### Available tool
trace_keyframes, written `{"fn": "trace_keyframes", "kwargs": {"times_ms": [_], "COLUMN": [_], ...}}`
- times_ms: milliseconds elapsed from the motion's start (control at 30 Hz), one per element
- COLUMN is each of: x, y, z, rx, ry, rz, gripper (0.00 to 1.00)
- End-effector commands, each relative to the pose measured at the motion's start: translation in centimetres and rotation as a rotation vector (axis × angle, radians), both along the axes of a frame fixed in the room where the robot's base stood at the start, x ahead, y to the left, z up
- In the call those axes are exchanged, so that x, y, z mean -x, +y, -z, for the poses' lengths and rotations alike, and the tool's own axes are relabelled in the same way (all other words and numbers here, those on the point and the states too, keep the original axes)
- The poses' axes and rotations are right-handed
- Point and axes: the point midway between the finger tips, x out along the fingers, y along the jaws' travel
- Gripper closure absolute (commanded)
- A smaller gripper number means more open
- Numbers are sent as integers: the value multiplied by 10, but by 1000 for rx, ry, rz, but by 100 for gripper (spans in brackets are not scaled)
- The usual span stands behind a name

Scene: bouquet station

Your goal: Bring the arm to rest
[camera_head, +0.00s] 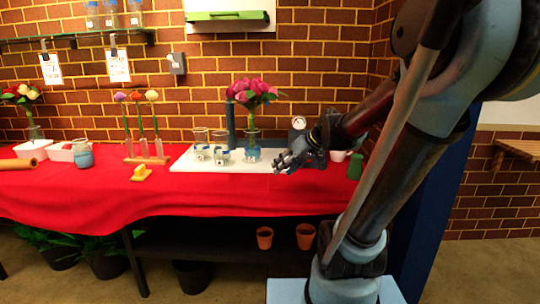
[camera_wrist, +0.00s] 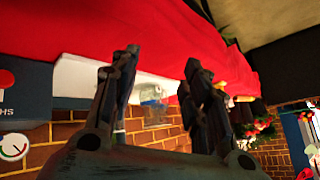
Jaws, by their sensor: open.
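My gripper (camera_head: 284,160) is at the front right of the white board (camera_head: 188,163), just right of the glass vase with pink flowers. In the wrist view my gripper (camera_wrist: 155,75) has its fingers spread apart with nothing between them. The arm reaches in from the right side of the head view. In the wrist view the red cloth fills the top and a clear glass (camera_wrist: 152,93) shows beyond the fingers. I cannot tell whether the gripper touches the board.
Glass jars (camera_head: 221,153) and the pink bouquet (camera_head: 252,91) in its vase stand on the board close to my gripper. A white dial (camera_head: 299,122) and a green object (camera_head: 355,166) are behind and right of it. The red table (camera_head: 220,198) is clear in front.

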Motion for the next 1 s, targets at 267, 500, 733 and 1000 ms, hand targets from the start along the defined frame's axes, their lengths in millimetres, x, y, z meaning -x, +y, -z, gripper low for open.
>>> {"fn": "trace_keyframes", "kwargs": {"times_ms": [267, 500, 733, 1000], "x": [78, 137, 172, 180], "y": [-47, -94, -129, -138], "z": [48, 85, 106, 110], "rx": [172, 325, 426, 451], "ry": [184, 306, 364, 375], "rz": [166, 351, 492, 530], "gripper": [57, 57, 57, 57]}}
